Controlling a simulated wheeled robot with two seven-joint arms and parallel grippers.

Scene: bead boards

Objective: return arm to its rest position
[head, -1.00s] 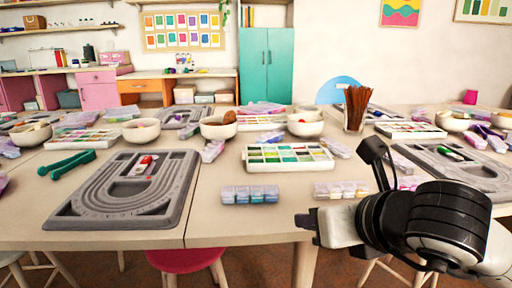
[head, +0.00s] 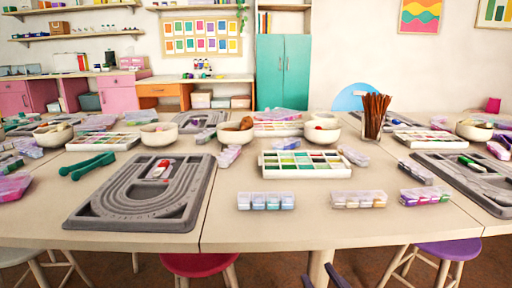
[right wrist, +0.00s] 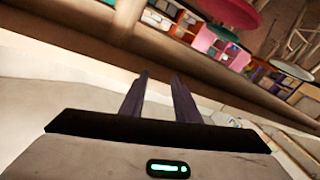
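My right gripper (head: 318,271) shows only as two dark fingertips at the bottom edge of the head view, in front of and below the table's front edge. In the right wrist view, its two dark fingers (right wrist: 160,74) stand apart with nothing between them. The rest of the right arm is outside the head view. My left gripper and arm do not show.
The table (head: 225,215) holds a grey bead board (head: 95,205), a palette box (head: 265,165), clear bead boxes (head: 265,201), green tweezers (head: 88,166) and bowls. A red stool (head: 200,265) and a purple stool (head: 448,250) stand below the front edge.

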